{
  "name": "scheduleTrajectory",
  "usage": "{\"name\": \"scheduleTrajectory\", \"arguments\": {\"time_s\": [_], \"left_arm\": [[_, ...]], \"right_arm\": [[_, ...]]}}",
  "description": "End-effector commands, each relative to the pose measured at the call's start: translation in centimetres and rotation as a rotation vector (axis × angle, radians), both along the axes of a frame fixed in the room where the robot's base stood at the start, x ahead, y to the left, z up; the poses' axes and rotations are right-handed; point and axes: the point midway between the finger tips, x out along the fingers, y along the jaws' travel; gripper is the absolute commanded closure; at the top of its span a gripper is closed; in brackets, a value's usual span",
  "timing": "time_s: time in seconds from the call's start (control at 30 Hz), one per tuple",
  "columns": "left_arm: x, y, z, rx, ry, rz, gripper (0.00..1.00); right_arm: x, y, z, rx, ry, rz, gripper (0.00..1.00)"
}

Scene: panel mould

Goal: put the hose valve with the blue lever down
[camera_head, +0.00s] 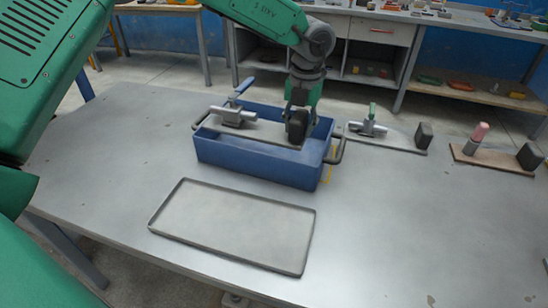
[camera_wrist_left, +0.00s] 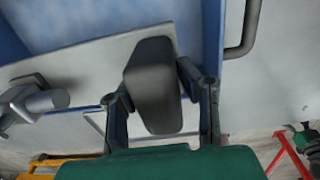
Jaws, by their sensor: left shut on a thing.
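The hose valve with the blue lever (camera_head: 233,114) is a grey fitting on a flat grey plate (camera_head: 265,133). The plate has a black block (camera_wrist_left: 153,88) at its right end. The valve's grey body also shows in the left wrist view (camera_wrist_left: 38,101), cut off at the edge. My left gripper (camera_head: 299,112) is shut on the black block, with one finger on each side. The plate lies at or over the opening of a blue bin (camera_head: 255,163); I cannot tell whether it rests on anything. My right gripper is not in view.
An empty grey tray (camera_head: 232,225) lies in front of the bin. To the right are a plate with a green-levered valve (camera_head: 370,126) and a board with a pink-topped cylinder (camera_head: 477,138). The bin has dark side handles (camera_head: 338,147). The table's right front is clear.

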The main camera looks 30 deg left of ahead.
Motion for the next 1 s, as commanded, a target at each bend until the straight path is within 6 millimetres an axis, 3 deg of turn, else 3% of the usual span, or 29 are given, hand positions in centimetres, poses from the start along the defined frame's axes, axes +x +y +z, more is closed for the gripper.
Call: {"name": "scheduleTrajectory", "arguments": {"time_s": [0.23,0.37,0.6,0.87,0.9,1.0], "left_arm": [[0.0,-0.9,-3.6,0.011,0.000,-0.003,1.00],[0.0,-0.7,-4.8,0.007,-0.002,-0.003,1.00],[0.0,0.0,-8.9,0.000,0.001,-0.004,1.00],[0.0,-0.3,-9.3,0.003,0.000,-0.003,1.00],[-0.1,-0.4,-9.4,0.004,0.001,-0.003,0.62],[0.0,-0.6,-9.3,0.007,0.001,-0.003,0.62]], "right_arm": [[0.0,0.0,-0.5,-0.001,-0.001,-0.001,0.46],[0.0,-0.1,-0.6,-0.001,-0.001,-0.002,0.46],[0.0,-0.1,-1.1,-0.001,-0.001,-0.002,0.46],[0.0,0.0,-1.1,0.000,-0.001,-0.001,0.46],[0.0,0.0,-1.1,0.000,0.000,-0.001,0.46],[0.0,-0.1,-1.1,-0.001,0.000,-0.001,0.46]]}}
